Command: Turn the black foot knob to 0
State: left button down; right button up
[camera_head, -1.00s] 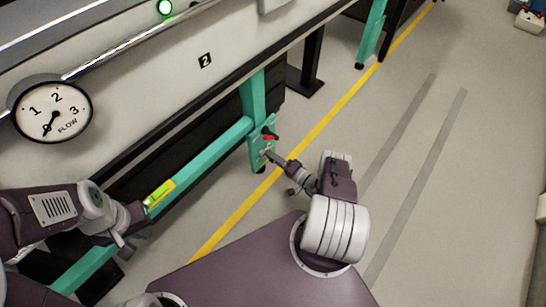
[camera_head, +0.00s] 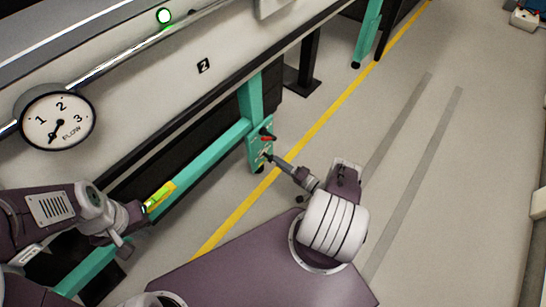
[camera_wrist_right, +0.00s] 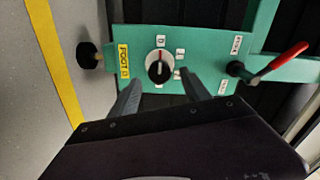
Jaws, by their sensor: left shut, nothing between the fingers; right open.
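The black foot knob (camera_wrist_right: 159,67) sits on a green panel, beside a yellow FOOT label (camera_wrist_right: 123,61). A light line with a red bit on the knob points roughly toward the mark at the top of the picture; that mark is too small to read surely. Other small marks lie to the right and below. My right gripper (camera_wrist_right: 161,80) is open, its fingers below the knob on either side and apart from it. In the head view my right gripper (camera_head: 270,157) is at the green leg's panel. My left gripper (camera_head: 147,208) is shut and empty near the green rail.
A red-handled lever (camera_wrist_right: 284,61) stands right of the knob, and a black round foot (camera_wrist_right: 87,55) is to its left. In the head view a flow gauge (camera_head: 57,121) is at the left.

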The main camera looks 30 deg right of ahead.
jog(key=v, duration=0.4)
dwell(0.5)
